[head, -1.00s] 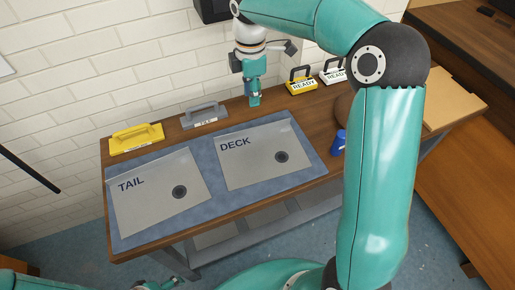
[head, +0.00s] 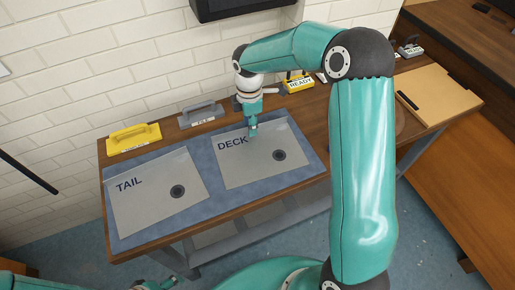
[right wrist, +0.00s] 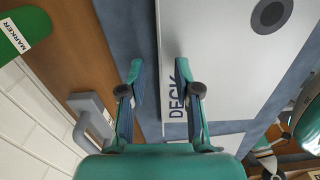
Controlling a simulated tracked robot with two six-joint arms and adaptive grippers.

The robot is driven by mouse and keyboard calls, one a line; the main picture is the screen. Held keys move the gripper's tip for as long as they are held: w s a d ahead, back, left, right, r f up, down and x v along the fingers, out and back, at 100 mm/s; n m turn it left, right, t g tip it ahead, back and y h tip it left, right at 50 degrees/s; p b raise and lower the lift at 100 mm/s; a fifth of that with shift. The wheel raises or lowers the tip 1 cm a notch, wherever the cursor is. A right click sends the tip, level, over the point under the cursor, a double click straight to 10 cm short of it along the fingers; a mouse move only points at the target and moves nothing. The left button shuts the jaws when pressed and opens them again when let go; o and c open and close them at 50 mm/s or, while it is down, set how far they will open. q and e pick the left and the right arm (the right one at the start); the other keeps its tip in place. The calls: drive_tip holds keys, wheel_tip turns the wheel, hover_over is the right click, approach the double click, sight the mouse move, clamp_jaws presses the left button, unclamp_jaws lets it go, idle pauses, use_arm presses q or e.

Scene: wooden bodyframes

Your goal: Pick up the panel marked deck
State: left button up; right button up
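The deck panel (head: 245,168) is a pale grey sheet with "DECK" printed near its far edge and a dark round disc at its right. It lies flat on the blue mat. My right gripper (head: 252,129) is at the panel's far edge, beside the lettering. In the right wrist view the panel (right wrist: 225,75) fills the upper right. There my right gripper (right wrist: 160,72) is open, one finger over the mat and the other over the panel's edge; contact is unclear. My left gripper (head: 165,284) shows small at the bottom, its fingers unclear.
The tail panel (head: 150,205) lies left of the deck panel on the blue mat (head: 207,168). Behind the mat stand a yellow-handled block (head: 133,140) and a grey-handled one (head: 202,116). A yellow READY block (head: 299,84) is behind right. A brick wall (head: 100,75) backs the table.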

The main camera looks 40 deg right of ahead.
drive_tip(key=shift+f, duration=0.1)
drive_tip(key=shift+c, duration=0.3)
clamp_jaws()
drive_tip(key=shift+r, duration=0.2)
